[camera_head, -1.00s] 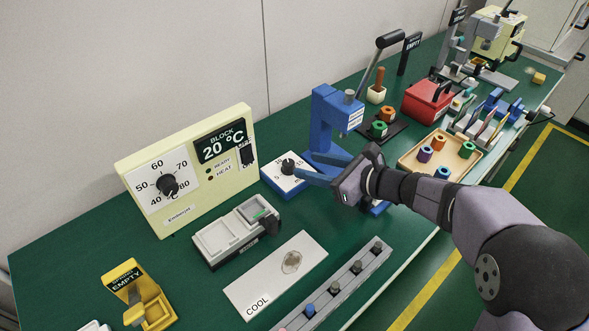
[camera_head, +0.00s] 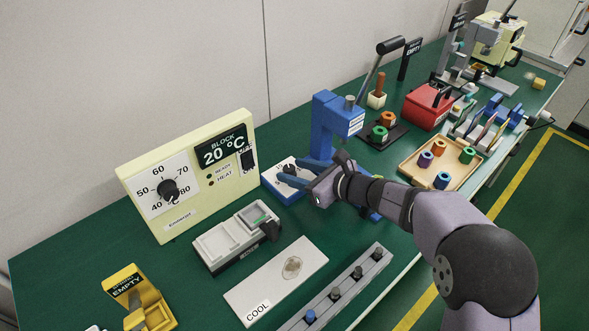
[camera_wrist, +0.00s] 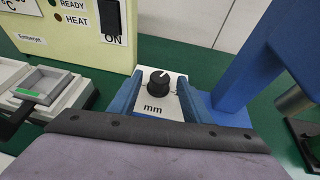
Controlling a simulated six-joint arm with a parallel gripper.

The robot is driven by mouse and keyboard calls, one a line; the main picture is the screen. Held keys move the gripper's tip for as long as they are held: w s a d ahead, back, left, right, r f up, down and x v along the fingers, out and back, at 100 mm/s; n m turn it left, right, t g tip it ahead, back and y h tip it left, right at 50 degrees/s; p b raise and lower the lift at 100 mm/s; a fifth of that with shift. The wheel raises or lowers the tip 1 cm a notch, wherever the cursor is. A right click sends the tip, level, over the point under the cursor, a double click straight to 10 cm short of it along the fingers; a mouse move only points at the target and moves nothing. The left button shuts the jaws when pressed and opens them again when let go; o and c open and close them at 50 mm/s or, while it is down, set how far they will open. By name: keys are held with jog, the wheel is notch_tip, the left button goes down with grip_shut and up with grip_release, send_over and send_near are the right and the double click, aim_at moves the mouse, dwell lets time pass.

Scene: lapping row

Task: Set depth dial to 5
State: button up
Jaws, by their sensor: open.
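The depth dial (camera_wrist: 159,80) is a round black knob with a white pointer mark, on a white plate marked "mm" (camera_wrist: 153,109) on a blue base. In the wrist view it sits between the two blue fingers of my gripper (camera_wrist: 160,95), which is open, with a finger on each side and no clear contact. Its pointer is up and slightly right; the scale numbers are mostly hidden.
The blue press (camera_head: 325,130) stands right behind the dial box, close to my gripper. The cream heater unit (camera_head: 200,195) is to the left. A grey lidded box (camera_head: 225,245) and a white COOL plate (camera_head: 268,290) lie in front. A tray of coloured rings (camera_head: 415,172) is right.

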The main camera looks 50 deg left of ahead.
jog(key=shift+a+f, duration=0.1)
jog(key=shift+a, duration=0.2)
jog(key=c, duration=1)
jog(key=shift+r+g+p, duration=0.2)
jog(key=shift+g+p, duration=0.1)
jog(key=shift+p, duration=0.15)
jog(key=shift+c, duration=0.2)
jog(key=shift+w+r+n+g+p, duration=0.1)
jog(key=shift+w+n+g+p, duration=0.1)
jog(key=shift+n+g+p, duration=0.55)
jog(key=shift+w+a+n+g+h+p, duration=0.15)
jog(key=shift+n+g+h+p, duration=0.45)
jog(key=shift+n+g, duration=0.8)
